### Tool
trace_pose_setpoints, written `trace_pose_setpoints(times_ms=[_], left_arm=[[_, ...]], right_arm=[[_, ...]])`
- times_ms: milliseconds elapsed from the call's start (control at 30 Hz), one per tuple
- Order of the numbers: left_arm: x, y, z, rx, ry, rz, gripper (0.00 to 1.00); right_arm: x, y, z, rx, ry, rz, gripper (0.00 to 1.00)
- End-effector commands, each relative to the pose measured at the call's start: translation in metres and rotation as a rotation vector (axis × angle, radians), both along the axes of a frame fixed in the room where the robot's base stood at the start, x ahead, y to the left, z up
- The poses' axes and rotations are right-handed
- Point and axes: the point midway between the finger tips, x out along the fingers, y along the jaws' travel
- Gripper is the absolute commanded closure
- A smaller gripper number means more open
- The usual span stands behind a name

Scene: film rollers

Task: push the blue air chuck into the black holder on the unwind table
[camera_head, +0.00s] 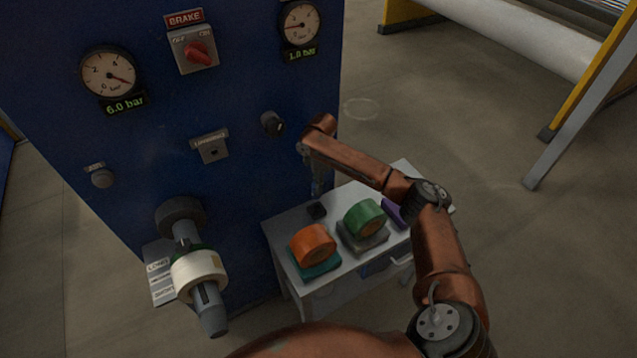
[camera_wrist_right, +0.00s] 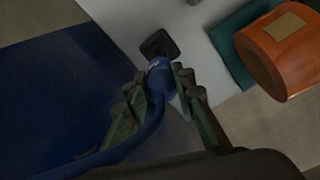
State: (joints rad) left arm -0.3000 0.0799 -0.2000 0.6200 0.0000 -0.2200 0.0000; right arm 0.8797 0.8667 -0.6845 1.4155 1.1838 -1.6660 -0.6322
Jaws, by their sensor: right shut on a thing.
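The blue air chuck (camera_wrist_right: 160,80) is between the fingers of my right gripper (camera_wrist_right: 160,90), which is shut on it. A blue hose runs from the chuck toward the lower left in the right wrist view. The black holder (camera_wrist_right: 159,45) sits on the unwind table (camera_wrist_right: 203,30) just past the chuck's tip. The tip overlaps the holder's near edge in this view, and I cannot tell whether they touch. In the head view my right gripper (camera_head: 317,184) points down above the black holder (camera_head: 317,210) on the table (camera_head: 285,225). The chuck is hard to make out there. My left gripper is not in view.
An orange roll (camera_head: 313,245) on a teal pad and a green roll (camera_head: 364,218) on a grey pad stand right of the holder. A purple item (camera_head: 394,212) lies farther right. The blue machine panel (camera_head: 240,180) rises close behind and left. A shaft with a white roll (camera_head: 199,274) sticks out left.

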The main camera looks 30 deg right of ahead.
Motion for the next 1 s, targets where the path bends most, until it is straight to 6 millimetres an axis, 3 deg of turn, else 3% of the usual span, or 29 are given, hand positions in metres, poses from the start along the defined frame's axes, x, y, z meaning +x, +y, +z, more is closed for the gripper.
trace_pose_setpoints(times_ms=[500, 1000], left_arm=[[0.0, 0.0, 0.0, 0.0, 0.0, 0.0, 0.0], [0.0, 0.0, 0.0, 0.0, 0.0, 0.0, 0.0]], right_arm=[[0.0, 0.0, -0.046, 0.001, 0.0, 0.001, 1.0], [0.0, 0.0, -0.054, -0.001, -0.002, 0.002, 1.0]])
